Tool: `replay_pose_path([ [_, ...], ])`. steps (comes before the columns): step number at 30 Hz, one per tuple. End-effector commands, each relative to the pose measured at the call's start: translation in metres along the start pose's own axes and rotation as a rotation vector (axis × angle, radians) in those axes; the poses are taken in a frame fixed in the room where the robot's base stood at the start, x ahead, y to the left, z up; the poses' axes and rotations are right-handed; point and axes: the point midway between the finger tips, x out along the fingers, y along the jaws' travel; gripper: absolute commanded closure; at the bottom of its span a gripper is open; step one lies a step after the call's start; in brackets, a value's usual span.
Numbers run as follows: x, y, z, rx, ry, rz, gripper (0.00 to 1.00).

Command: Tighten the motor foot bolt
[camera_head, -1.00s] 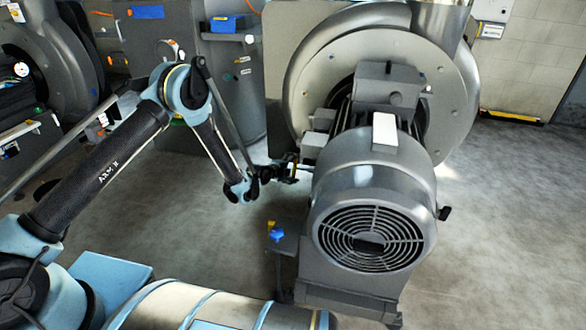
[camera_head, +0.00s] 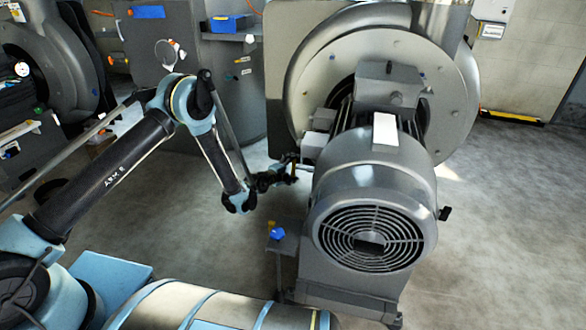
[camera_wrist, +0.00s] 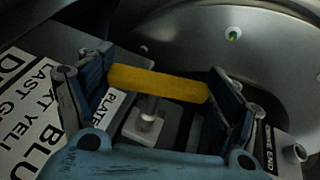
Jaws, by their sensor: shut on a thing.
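My gripper (camera_wrist: 157,88) is shut on a yellow bar (camera_wrist: 160,83), which spans between its two blue fingers in the wrist view. A short metal shaft (camera_wrist: 149,106) shows just below the bar and stands on a pale square block (camera_wrist: 142,127). I cannot tell whether the shaft belongs to the bar or is the bolt. In the head view my gripper (camera_head: 288,172) is at the left side of the large grey motor (camera_head: 365,210), by its blower-side end. The motor foot bolt cannot be made out clearly there.
The big blower housing (camera_head: 310,70) stands behind the motor. A small grey stand (camera_head: 284,245) with a blue item (camera_head: 277,234) on it is just below my gripper in the picture. Labelled white plates (camera_wrist: 30,90) lie left in the wrist view. Floor is free at right.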

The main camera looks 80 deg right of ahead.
Motion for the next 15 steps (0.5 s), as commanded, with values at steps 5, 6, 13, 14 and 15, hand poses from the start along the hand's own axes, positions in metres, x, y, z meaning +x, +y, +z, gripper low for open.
replay_pose_path([
  [5,-0.002,0.0,0.005,-0.001,0.0,0.0,0.44],
  [6,-0.003,0.0,0.006,0.0,0.0,0.0,0.44],
  [13,-0.005,0.0,0.012,0.0,0.0,-0.001,0.44],
  [14,-0.005,0.0,0.013,0.0,0.0,-0.001,0.44],
  [15,-0.006,0.0,0.013,-0.001,0.0,-0.001,0.44],
])
